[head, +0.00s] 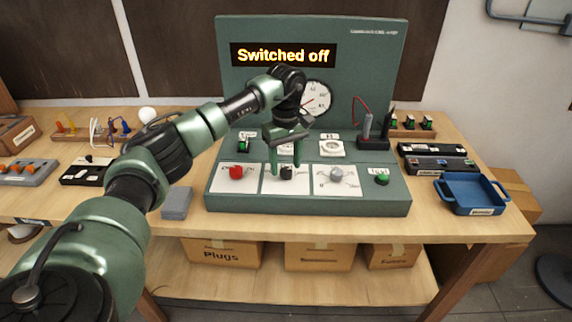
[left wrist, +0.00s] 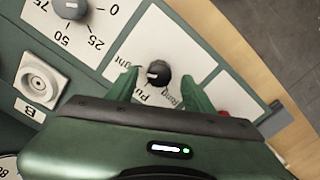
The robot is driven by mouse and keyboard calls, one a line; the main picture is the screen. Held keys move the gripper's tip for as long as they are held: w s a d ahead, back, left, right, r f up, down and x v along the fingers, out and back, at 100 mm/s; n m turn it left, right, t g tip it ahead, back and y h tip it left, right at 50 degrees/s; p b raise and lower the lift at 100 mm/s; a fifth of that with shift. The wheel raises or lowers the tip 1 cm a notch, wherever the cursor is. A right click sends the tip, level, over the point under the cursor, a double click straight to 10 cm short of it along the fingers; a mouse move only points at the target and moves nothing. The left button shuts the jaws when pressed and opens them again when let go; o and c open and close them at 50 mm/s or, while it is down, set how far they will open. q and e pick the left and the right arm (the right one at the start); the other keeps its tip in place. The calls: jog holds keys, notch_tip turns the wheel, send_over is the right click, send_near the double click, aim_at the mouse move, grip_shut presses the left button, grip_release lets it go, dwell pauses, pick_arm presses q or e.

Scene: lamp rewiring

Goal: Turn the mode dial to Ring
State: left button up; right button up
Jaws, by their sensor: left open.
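The mode dial (head: 287,173) is a black knob on a white plate in the middle of the console's front row. It also shows in the left wrist view (left wrist: 158,72), with a white mark on its left part in that picture. Printed words around it are partly covered; I cannot read them all. My left gripper (head: 286,160) is open above the dial. In the left wrist view its two green fingers (left wrist: 160,88) are on either side of the knob, with gaps visible. My right gripper is not in view.
The green console (head: 380,200) has a display reading "Switched off" (head: 283,55) and a round gauge (head: 316,97). A red button (head: 236,172) and a grey knob (head: 336,175) flank the dial closely. A blue tray (head: 470,193) stands to the right.

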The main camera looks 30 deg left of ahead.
pick_arm(q)
jog(key=shift+d+f, duration=0.1)
jog(key=shift+f, duration=0.7)
grip_shut()
